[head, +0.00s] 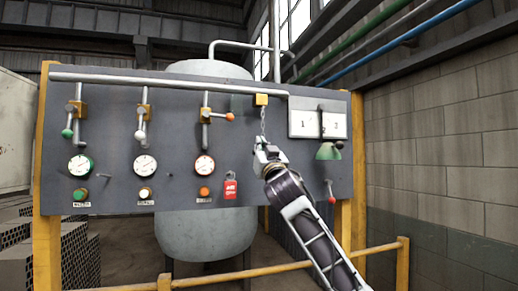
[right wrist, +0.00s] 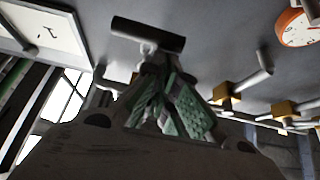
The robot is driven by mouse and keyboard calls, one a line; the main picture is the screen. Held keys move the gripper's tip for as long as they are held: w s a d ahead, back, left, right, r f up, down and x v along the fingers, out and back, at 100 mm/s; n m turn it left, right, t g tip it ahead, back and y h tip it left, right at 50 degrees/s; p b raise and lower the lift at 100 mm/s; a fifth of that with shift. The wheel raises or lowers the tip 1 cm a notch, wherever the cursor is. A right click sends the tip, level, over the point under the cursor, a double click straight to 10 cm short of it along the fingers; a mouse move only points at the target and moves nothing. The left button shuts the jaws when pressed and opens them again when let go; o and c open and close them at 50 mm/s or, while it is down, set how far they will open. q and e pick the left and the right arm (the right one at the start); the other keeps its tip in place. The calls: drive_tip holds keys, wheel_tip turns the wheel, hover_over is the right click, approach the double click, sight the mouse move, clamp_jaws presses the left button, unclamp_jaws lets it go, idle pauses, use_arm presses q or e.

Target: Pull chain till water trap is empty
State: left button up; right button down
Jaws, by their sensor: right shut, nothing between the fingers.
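A thin chain (head: 263,125) hangs from a small yellow block (head: 261,100) on the upper right of the grey panel. My right gripper (head: 266,152) is at the chain's lower end, in front of the panel. In the right wrist view its green-padded fingers (right wrist: 168,103) are shut with nothing between them. A dark cylindrical bar (right wrist: 148,35) shows just beyond the fingertips; I cannot tell whether they touch it. The gripper hides the chain's lower end in the head view. I cannot tell which part is the water trap. My left gripper is out of view.
The panel (head: 120,190) carries levers, round gauges (head: 145,166), a red tag (head: 231,186) and two numbered white plates (head: 318,124). A green bell-shaped part (head: 327,151) is right of my gripper. A large tank (head: 205,238) stands behind. A yellow rail (head: 290,267) crosses in front.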

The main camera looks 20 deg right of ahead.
drive_tip(key=b+v, duration=0.4)
drive_tip(key=v, duration=0.6)
idle(0.7)
